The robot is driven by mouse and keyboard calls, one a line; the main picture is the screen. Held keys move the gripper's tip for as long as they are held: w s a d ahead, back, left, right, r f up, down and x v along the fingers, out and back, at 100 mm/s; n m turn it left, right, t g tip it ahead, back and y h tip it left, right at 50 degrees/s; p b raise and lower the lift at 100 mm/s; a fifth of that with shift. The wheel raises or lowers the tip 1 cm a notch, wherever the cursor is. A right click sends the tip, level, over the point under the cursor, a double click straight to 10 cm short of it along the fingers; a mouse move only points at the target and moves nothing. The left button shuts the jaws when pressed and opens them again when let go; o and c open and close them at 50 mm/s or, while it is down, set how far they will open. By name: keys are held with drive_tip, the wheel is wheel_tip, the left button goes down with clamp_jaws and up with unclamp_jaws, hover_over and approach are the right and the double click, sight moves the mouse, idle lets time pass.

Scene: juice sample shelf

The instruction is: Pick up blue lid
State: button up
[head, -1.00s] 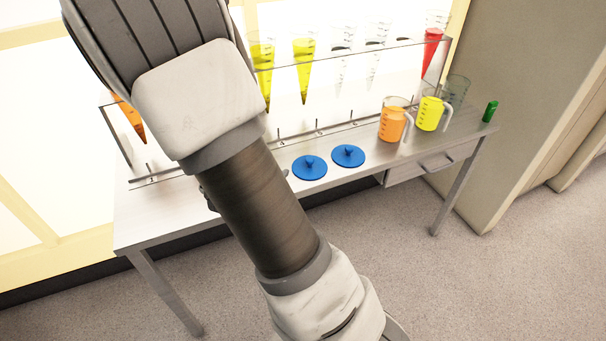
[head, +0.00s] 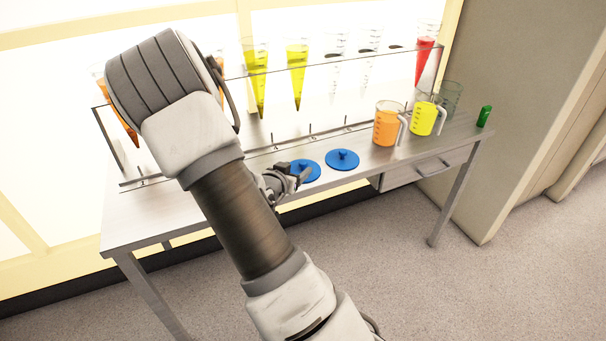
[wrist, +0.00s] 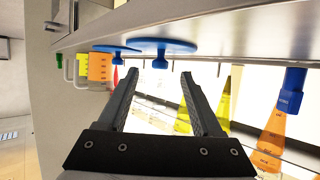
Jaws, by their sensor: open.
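Two blue lids with upright knobs lie flat on the metal table. The left lid (head: 313,167) is partly covered by my gripper (head: 299,173), which is at its left edge. The right lid (head: 342,160) is fully visible. The wrist view is upside down, with the table at the top. There, the nearer lid (wrist: 165,45) hangs with its knob ahead of my gripper (wrist: 158,76), roughly between the fingers in the picture. The farther lid (wrist: 115,48) is left of it. My fingers are apart and empty; I cannot tell whether they touch the lid.
Orange (head: 387,124) and yellow (head: 423,118) jugs stand to the right on the table (head: 150,222). A clear rack (head: 310,128) with several cones runs behind the lids. A green object (head: 484,116) is at the right end. A blue part (wrist: 291,90) shows in the wrist view.

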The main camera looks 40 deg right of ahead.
sight(301, 165)
drive_tip(key=b+x, duration=0.2)
drive_tip(key=x, duration=0.4)
drive_tip(key=shift+w+d+f, duration=0.1)
drive_tip(key=shift+d, duration=0.05)
clamp_jaws()
